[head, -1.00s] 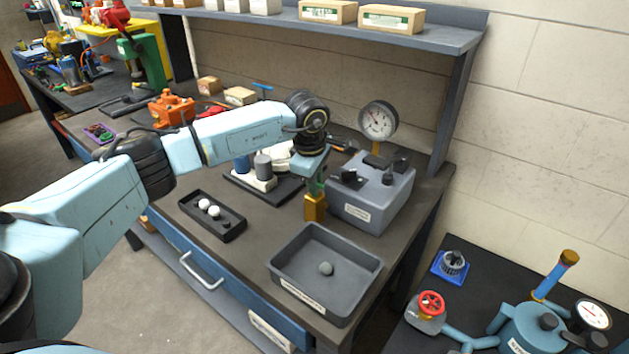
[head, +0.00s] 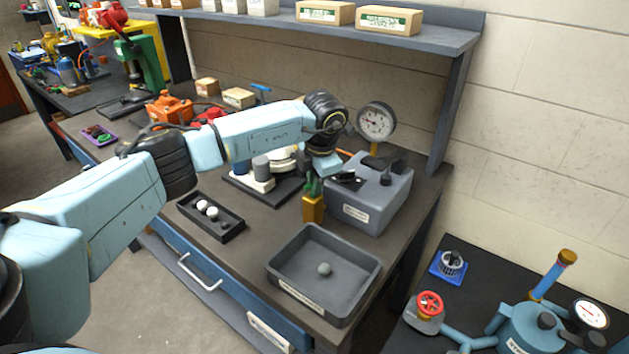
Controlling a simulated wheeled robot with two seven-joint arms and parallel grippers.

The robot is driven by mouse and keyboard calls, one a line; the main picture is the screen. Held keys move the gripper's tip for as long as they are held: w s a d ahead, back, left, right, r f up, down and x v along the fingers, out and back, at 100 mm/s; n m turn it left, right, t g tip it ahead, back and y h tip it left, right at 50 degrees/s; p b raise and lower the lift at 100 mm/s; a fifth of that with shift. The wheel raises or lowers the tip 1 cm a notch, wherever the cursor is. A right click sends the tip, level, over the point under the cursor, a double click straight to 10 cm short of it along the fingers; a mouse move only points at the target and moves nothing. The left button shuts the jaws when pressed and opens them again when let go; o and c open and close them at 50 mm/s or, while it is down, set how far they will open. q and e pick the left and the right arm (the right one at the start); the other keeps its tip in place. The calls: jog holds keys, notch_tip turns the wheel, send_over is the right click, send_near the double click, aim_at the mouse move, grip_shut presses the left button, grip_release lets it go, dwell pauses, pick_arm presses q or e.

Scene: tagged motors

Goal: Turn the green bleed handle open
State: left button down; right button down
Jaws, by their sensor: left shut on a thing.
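The green bleed handle (head: 312,187) shows as a small green upright shape on top of a brass-coloured block (head: 313,209), at the front left of a grey box (head: 370,200) on the workbench. My left gripper (head: 319,180) reaches down to the handle from above and from the right, and it is shut on it. The fingertips are small and partly hidden, so their exact contact is hard to see. My right gripper is not in view.
A round gauge (head: 377,121) stands behind the grey box. A grey tray (head: 350,310) with a ball is in front, and a black tray (head: 232,232) with several balls is to the left. A shelf (head: 420,38) with boxes runs above.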

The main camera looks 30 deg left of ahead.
pick_arm(q)
jog(key=n, duration=0.4)
jog(key=shift+w+r+n+g, duration=0.1)
jog(key=shift+w+n+g, duration=0.05)
jog(key=shift+n+g, duration=0.25)
jog(key=shift+a, duration=0.1)
jog(key=c, duration=1.5)
grip_release()
jog(key=shift+o, duration=0.2)
notch_tip(320, 180, up, 13)
jog(key=d, duration=0.2)
jog(key=shift+d, duration=0.35)
